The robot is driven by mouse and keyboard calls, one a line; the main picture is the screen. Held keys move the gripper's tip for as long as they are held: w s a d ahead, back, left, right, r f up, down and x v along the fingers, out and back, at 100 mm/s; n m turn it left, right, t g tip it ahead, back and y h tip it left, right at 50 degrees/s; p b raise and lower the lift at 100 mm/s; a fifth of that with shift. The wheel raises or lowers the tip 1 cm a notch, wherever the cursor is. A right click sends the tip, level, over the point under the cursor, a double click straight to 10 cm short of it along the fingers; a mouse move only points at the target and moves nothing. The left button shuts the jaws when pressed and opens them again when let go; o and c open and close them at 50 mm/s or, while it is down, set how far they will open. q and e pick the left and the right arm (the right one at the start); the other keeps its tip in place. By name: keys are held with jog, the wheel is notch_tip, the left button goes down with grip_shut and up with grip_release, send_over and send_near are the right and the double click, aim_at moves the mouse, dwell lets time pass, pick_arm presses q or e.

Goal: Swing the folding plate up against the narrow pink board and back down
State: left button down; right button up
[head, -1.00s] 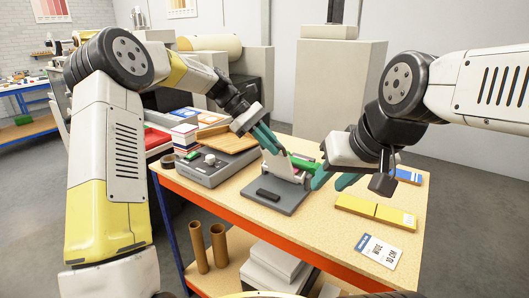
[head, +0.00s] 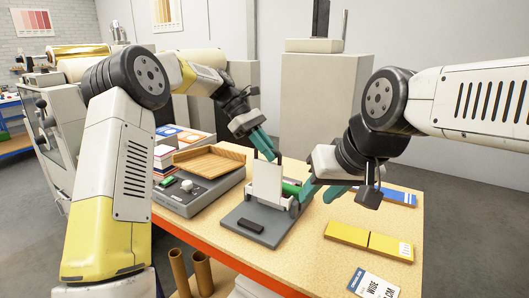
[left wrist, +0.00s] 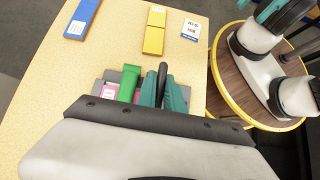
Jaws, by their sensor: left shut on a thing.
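The folding plate (head: 267,182) is pale and stands close to upright on a grey base (head: 234,216). My left gripper (head: 271,157) is at the plate's top edge, shut on what looks like its thin dark handle; the black handle (left wrist: 161,82) shows between the fingers in the left wrist view. A narrow pink board (left wrist: 111,91) shows there beside a green piece (left wrist: 129,82). In the head view the plate hides the pink board; the green piece (head: 291,187) shows behind it. My right gripper (head: 320,192) is open beside the base, its fingers apart.
A black block (head: 250,227) lies on the base's front. A grey unit with a wooden tray (head: 208,160) stands to the left. Yellow strips (head: 368,240), a blue strip (head: 395,196) and a label card (head: 372,285) lie to the right. The tabletop between is free.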

pick_arm(q)
jog(key=c, duration=1.5)
grip_release()
jog(key=shift+v, duration=3.9)
